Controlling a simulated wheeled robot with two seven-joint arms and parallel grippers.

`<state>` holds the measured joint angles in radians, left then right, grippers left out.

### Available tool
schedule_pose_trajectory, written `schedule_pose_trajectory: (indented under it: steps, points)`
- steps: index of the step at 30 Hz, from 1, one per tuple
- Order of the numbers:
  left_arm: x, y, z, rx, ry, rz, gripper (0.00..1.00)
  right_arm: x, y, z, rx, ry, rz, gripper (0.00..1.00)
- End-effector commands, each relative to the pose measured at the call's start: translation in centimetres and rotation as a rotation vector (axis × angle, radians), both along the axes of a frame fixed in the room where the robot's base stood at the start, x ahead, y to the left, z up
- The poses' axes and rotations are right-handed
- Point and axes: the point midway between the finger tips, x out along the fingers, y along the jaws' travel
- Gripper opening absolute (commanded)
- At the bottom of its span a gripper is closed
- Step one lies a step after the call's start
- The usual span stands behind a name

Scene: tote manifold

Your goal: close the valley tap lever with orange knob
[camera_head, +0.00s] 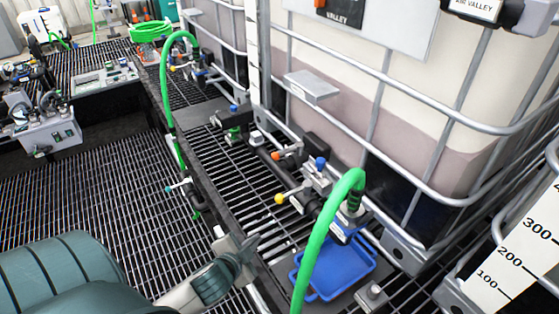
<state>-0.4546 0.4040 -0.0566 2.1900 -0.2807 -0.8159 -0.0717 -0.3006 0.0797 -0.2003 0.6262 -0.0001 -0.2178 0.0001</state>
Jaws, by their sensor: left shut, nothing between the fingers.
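The tote labelled VALLEY (340,14) stands at the upper middle. The valve group at its foot has a lever with an orange knob (277,156), pointing to the left from the valve body. Near it are a blue knob (320,163) and a lever with a yellow knob (280,198). My left gripper (252,245) is shut and empty, to the lower left of the yellow knob and well short of the orange knob, over the grating edge. It touches no lever that I can see. My right gripper is out of view.
A green hose (318,235) arches up from the valve group and comes down to the right of my left gripper. A blue tray (335,268) lies under the valve outlet. A second green hose (165,85) and valve group stand farther back. Open grating (90,200) lies to the left.

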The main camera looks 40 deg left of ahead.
Motion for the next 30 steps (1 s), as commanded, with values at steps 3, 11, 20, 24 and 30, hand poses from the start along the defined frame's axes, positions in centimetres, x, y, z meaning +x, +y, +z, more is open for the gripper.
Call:
schedule_pose_trajectory:
  steps: [3,11,20,24,30]
  points:
    - [2.2,1.5,1.9,0.083,-0.078,-0.062,0.0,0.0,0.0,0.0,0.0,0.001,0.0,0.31]
    - [7.6,4.2,8.0,0.345,-0.302,-0.289,0.0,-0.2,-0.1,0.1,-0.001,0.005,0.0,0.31]
    - [10.5,4.7,12.5,0.565,-0.454,-0.523,0.0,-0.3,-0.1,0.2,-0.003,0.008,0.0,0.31]
    - [10.6,4.6,12.8,0.582,-0.466,-0.544,0.0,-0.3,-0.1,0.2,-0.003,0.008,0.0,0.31]
    - [10.6,4.6,12.8,0.58,-0.465,-0.543,0.0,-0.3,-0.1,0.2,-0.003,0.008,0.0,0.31]
